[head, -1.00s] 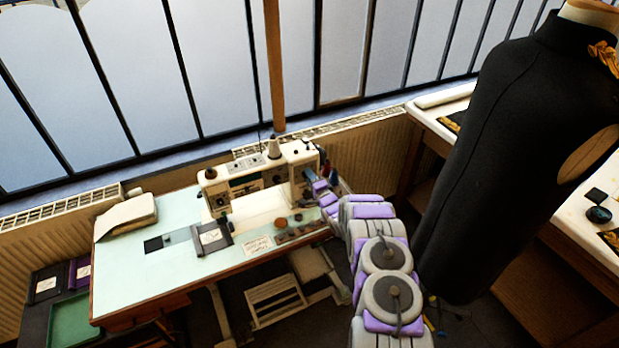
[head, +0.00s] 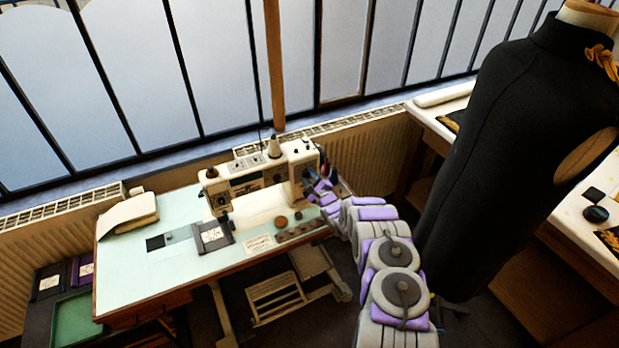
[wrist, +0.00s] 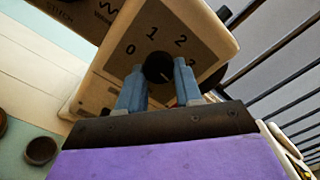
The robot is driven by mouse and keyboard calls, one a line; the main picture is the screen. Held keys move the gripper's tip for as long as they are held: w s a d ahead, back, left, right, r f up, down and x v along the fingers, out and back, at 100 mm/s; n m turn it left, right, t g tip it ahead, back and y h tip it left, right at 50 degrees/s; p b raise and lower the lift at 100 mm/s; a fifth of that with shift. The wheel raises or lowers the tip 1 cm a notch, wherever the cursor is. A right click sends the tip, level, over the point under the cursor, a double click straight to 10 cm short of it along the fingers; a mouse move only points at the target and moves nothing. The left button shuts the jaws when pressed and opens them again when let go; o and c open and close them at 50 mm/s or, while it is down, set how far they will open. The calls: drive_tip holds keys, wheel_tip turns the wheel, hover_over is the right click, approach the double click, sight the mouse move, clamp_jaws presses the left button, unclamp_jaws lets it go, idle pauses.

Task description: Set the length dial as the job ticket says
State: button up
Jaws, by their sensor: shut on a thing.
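The white sewing machine (head: 255,180) stands on the pale green table. In the wrist view its end panel carries the length dial (wrist: 157,67), a round black knob with the digits 0, 1 and 2 printed around it. My gripper (wrist: 159,80) has its two blue-grey fingers on either side of the knob, shut on it. A thin pale mark shows on the knob's lower right, but I cannot tell which value it gives. A small white card with writing (head: 258,244), perhaps the job ticket, lies at the table's front edge. Its text is too small to read.
A dark pad with a white label (head: 213,236) lies by the needle area. Several round brown pieces and a dark strip lie near the table's right front. A black dress form (head: 500,150) stands close to the right of my arm. A green tray (head: 77,320) is at lower left.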

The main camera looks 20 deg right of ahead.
drive_tip(key=shift+s+f+m, duration=0.15)
drive_tip(key=shift+f+m, duration=0.25)
drive_tip(key=o, duration=0.7)
drive_tip(key=shift+d, duration=0.1)
drive_tip(key=o, duration=0.3)
drive_tip(key=shift+d, duration=0.15)
drive_tip(key=shift+o, duration=0.2)
drive_tip(key=shift+r, duration=0.15)
drive_tip(key=shift+s, duration=0.4)
drive_tip(key=s, duration=1.6)
drive_tip(key=shift+s+d+p, duration=0.15)
drive_tip(key=shift+d+p, duration=0.15)
drive_tip(key=shift+p, duration=0.05)
